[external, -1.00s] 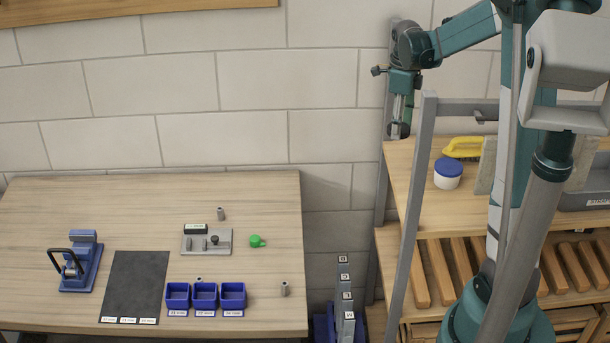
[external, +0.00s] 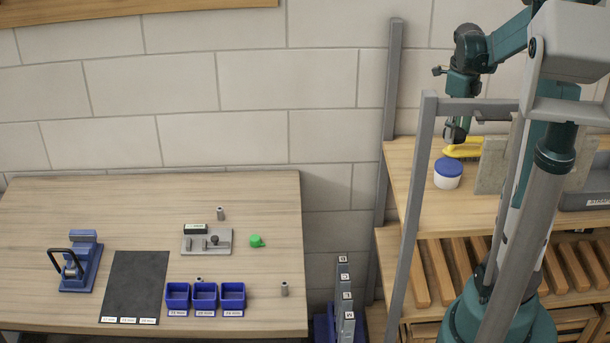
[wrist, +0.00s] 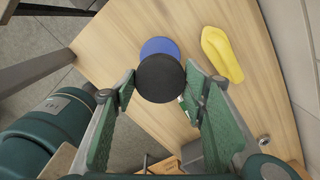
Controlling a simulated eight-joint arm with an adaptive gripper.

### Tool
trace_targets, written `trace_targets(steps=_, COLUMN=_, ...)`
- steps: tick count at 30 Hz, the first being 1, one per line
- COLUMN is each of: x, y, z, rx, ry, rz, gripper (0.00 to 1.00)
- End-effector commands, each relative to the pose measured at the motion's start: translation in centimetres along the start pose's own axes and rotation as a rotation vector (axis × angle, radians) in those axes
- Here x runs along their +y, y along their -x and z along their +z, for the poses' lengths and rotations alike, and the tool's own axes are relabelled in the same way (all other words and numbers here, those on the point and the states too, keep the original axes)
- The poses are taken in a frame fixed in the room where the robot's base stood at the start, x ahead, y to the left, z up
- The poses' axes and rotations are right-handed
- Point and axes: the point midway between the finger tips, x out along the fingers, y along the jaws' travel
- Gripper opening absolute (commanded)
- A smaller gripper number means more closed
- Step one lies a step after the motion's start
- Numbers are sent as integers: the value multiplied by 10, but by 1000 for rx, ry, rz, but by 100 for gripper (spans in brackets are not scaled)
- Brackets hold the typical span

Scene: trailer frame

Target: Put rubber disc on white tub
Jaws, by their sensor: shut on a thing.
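The rubber disc (wrist: 160,78) is black and round, and sits between the fingertips of my gripper (wrist: 158,84) in the wrist view. My gripper is shut on it. The white tub (external: 446,182) with a blue lid stands upright on the wooden shelf at the right of the external view. In the wrist view its blue lid (wrist: 159,46) shows beyond the disc, partly covered by it. In the external view my gripper (external: 456,138) is above the tub and slightly to its right. The disc cannot be made out there.
A yellow-handled tool (external: 463,148) lies behind the tub; it also shows in the wrist view (wrist: 223,54). A grey slab (external: 491,165) stands right of the tub. A grey frame post (external: 411,200) rises in front of the shelf's left end.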

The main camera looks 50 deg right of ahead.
Motion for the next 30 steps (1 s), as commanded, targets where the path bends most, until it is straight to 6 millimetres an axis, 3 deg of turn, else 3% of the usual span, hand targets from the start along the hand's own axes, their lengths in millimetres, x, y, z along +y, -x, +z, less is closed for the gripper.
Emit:
trace_targets(steps=13, x=0, y=-6, z=0, rx=0, ry=1, rz=0, gripper=30)
trace_targets(steps=24, x=0, y=-47, z=0, rx=0, ry=1, rz=0, gripper=30)
trace_targets(steps=30, x=0, y=-58, z=1, rx=0, ry=1, rz=0, gripper=30)
